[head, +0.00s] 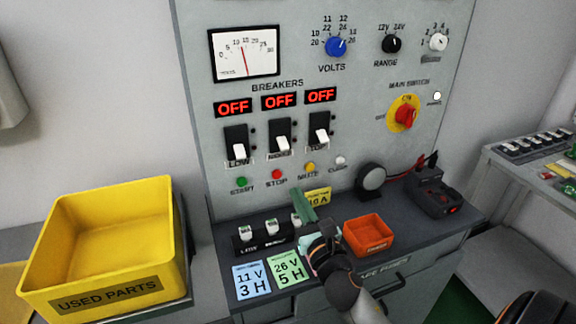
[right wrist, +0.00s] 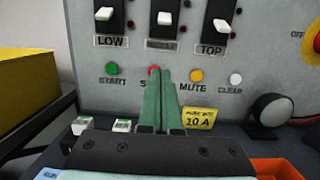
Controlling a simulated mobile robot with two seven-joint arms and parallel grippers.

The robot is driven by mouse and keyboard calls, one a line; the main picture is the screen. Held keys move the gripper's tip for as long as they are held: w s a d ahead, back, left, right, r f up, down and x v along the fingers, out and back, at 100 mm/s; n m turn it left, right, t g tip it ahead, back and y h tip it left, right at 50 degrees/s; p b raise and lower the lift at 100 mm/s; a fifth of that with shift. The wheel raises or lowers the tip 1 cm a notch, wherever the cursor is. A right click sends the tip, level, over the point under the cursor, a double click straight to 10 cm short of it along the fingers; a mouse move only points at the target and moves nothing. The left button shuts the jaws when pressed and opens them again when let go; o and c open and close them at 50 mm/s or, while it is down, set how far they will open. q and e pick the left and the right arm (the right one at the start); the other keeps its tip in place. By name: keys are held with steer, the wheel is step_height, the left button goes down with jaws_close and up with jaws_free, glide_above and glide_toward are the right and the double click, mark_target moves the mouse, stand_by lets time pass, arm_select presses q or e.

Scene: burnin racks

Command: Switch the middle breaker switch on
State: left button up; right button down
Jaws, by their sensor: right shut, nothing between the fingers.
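The middle breaker switch (head: 282,143) is a white lever in a black plate on the grey panel, tilted down. The red display (head: 279,101) above it reads OFF. It also shows at the top of the right wrist view (right wrist: 165,18), its label too blurred to read. My right gripper (head: 300,196) is below the breakers, in front of the panel's lower part, its green fingers shut and empty. In the right wrist view the closed fingertips (right wrist: 160,72) point upward below the middle switch, partly covering the STOP button. My left gripper is not in view.
The LOW switch (head: 238,150) and TOP switch (head: 320,136) flank the middle one; both displays read OFF. A row of small buttons lies below. An orange bin (head: 368,235) stands on the ledge, and a yellow USED PARTS crate (head: 105,285) at left.

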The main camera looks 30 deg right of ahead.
mark_target(279, 158)
steer(key=p+x, duration=0.1)
steer(key=x, duration=0.8)
steer(key=shift+w+r, duration=0.1)
steer(key=shift+w, duration=0.1)
arm_select(q)
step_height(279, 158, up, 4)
steer(key=p, duration=0.2)
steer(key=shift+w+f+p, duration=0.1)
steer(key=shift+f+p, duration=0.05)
steer(key=shift+p, duration=0.15)
arm_select(e)
steer(key=r, duration=0.1)
steer(key=s+r, duration=0.1)
steer(key=r, duration=0.1)
steer(key=shift+s+a+r, duration=0.15)
steer(key=shift+a+r, duration=0.05)
